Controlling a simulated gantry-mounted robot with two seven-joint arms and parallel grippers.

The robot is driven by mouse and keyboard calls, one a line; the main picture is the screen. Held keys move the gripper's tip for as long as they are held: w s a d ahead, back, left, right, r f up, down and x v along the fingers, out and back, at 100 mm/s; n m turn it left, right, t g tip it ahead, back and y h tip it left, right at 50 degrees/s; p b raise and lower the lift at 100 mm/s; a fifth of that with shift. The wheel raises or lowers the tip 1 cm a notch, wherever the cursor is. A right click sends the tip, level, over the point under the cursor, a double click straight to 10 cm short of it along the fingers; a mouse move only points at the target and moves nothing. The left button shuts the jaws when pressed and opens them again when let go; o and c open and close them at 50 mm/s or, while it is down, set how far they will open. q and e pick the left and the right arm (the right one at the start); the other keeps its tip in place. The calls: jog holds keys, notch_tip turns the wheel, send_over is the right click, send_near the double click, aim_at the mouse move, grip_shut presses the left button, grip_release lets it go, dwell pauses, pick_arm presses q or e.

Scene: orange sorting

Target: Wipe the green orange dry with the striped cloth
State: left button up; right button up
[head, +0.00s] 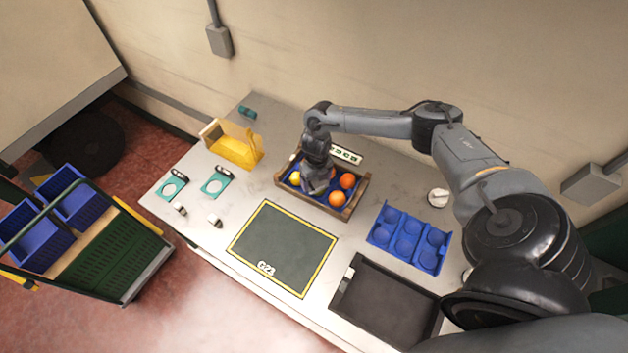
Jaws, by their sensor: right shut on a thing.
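My right gripper (317,188) points down into a wooden crate (356,204) with a blue inside. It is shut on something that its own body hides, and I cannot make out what. Two orange fruits, one upper (347,181) and one lower (337,199), lie in the crate to its right. A yellow fruit (295,179) lies to its left. I cannot pick out a green orange or a striped cloth. My left gripper is not in view.
A dark mat (284,246) with a yellow border lies in front of the crate. A blue cupped tray (409,238) and a black tray (388,305) are to the right. A yellow holder (236,148) and teal plates (216,183) are left. A cart (95,240) stands beside the table.

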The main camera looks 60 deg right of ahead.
jog(key=shift+d+r, duration=0.1)
dwell(0.3)
notch_tip(320, 180, up, 7)
jog(key=p, duration=0.5)
jog(key=shift+f, duration=0.2)
jog(key=shift+r+p, duration=0.15)
jog(key=shift+p, duration=0.25)
